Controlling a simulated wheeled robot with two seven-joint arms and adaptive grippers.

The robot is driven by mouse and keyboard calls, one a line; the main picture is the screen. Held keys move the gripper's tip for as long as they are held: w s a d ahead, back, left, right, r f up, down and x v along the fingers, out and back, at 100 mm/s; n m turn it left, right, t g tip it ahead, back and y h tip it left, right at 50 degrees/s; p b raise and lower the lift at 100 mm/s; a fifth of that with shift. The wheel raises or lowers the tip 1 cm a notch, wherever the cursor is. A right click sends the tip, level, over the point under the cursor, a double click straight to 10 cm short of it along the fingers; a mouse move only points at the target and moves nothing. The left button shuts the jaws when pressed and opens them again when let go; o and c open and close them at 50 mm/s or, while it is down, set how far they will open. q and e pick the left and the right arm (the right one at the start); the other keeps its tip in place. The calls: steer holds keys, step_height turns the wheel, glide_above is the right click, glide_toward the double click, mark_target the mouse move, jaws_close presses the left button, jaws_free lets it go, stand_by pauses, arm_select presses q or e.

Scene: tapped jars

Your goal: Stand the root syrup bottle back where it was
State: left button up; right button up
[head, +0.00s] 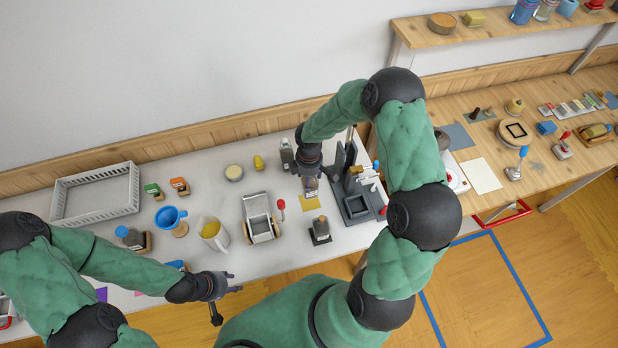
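No readable label shows which thing is the root syrup bottle. A grey upright container (288,157) stands behind, left of my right gripper.
A grey stand (357,205) is close to the right of the mat. A wooden table (535,150) and shelf (490,30) are at right.

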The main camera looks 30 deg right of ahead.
steer(key=shift+f+b, duration=2.45)
steer(key=shift+f, duration=0.45)
steer(key=shift+f+b, duration=0.55)
steer(key=shift+b, duration=0.15)
steer(key=o, duration=1.8)
steer(key=shift+s, duration=0.1)
steer(key=shift+r, duration=0.15)
steer(key=shift+r+p, duration=2.9)
steer(key=shift+r, duration=1)
